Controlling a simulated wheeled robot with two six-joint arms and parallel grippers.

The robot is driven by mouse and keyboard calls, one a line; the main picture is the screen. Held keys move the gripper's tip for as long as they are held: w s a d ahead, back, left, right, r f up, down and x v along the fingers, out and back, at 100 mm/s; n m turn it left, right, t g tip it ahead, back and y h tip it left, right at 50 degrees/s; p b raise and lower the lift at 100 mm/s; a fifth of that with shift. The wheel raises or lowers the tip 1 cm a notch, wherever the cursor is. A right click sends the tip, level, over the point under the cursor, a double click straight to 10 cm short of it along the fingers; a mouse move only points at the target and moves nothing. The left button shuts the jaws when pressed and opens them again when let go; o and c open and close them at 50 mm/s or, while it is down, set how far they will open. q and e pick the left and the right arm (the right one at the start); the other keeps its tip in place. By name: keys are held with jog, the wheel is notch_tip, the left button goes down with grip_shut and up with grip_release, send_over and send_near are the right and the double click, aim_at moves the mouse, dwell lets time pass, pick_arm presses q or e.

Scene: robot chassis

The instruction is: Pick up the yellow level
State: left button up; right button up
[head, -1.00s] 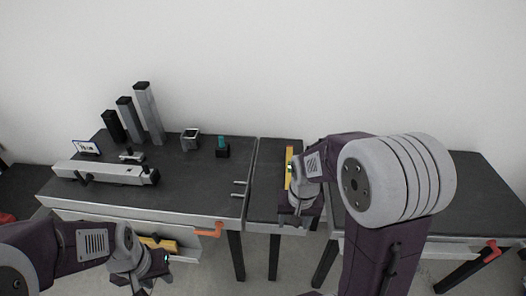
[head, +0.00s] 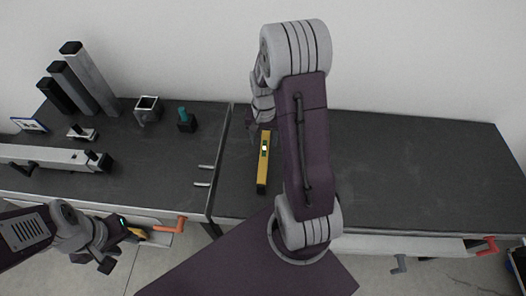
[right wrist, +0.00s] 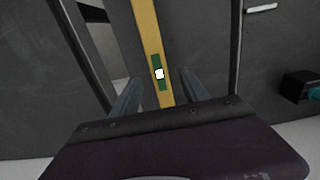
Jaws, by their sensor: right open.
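The yellow level (head: 263,163) lies lengthwise on the dark top of the right-hand bench, near its left end. It is a long yellow bar with a green and white vial. In the right wrist view the level (right wrist: 148,35) runs between the two fingers of my open right gripper (right wrist: 158,88), with a gap on each side. In the head view my right gripper (head: 258,122) is at the level's far end, partly hidden by my arm. My left gripper (head: 108,248) is at the lower left, far from the level; its jaws are unclear.
The left bench holds a long grey beam (head: 50,156), several upright square posts (head: 88,78), a hollow square block (head: 147,108) and a teal-topped black block (head: 186,122). An orange handle (head: 168,226) is at its front. The right bench top is clear to the right.

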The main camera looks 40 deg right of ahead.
aim_at(264, 148)
jog(key=f, duration=0.3)
jog(key=shift+w+d, duration=0.25)
jog(key=shift+d, duration=0.1)
jog(key=f, duration=0.4)
jog(key=shift+s+a+f, duration=0.2)
jog(key=shift+s+f, duration=0.1)
jog(key=shift+w+d+f, duration=0.1)
jog(key=shift+w+f, duration=0.05)
jog(key=shift+f, duration=0.15)
jog(key=shift+r, duration=0.1)
grip_shut()
